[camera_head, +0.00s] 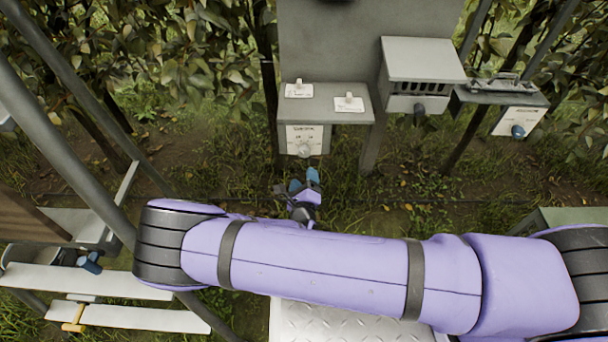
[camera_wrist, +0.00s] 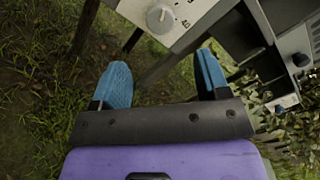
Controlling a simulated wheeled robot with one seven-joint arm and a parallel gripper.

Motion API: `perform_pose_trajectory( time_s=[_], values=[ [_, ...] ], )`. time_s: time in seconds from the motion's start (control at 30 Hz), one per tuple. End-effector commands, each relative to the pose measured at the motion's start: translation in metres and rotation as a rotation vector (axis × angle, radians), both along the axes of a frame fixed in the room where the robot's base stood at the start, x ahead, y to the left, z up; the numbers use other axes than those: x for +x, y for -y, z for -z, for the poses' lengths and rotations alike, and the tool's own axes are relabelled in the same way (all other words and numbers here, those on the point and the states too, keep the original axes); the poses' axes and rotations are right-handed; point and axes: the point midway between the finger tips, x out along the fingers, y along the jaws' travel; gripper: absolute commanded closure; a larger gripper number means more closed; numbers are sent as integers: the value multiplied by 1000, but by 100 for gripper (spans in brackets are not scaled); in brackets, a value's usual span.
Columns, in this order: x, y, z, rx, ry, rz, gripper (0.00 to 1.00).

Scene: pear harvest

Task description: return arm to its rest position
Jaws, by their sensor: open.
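My gripper (camera_head: 304,180) shows in the head view just beyond my purple arm, which stretches across the lower part of the picture. Its two blue fingers stand apart with nothing between them, as the wrist view (camera_wrist: 163,83) also shows. It is below the grey control box (camera_head: 306,141), which has a round dial on its front. In the wrist view the dial (camera_wrist: 160,18) is beyond the fingertips and apart from them. My arm hides part of the ground and whatever lies behind it.
Two white switch plates (camera_head: 298,91) sit on the control box. A vented grey box (camera_head: 421,62) and a box with a blue knob (camera_head: 518,131) stand to the right. Grey poles (camera_head: 72,120) and white rails (camera_head: 90,281) are at left. Leafy trees line the back; grass lies below.

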Motion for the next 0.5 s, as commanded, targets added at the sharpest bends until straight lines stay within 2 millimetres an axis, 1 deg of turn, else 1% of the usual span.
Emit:
perform_pose_trajectory(
  time_s=[0.2, 0.3, 0.37, 0.47, 0.5],
  values=[
    [0, 0, 0, 0, 0, 0, 31],
    [2, 1, -4, 15, 3, 16, 31],
    [5, 3, -12, 41, 7, 44, 31],
    [12, 10, -32, 116, 18, 127, 31],
    [15, 14, -43, 155, 25, 169, 31]
  ],
)
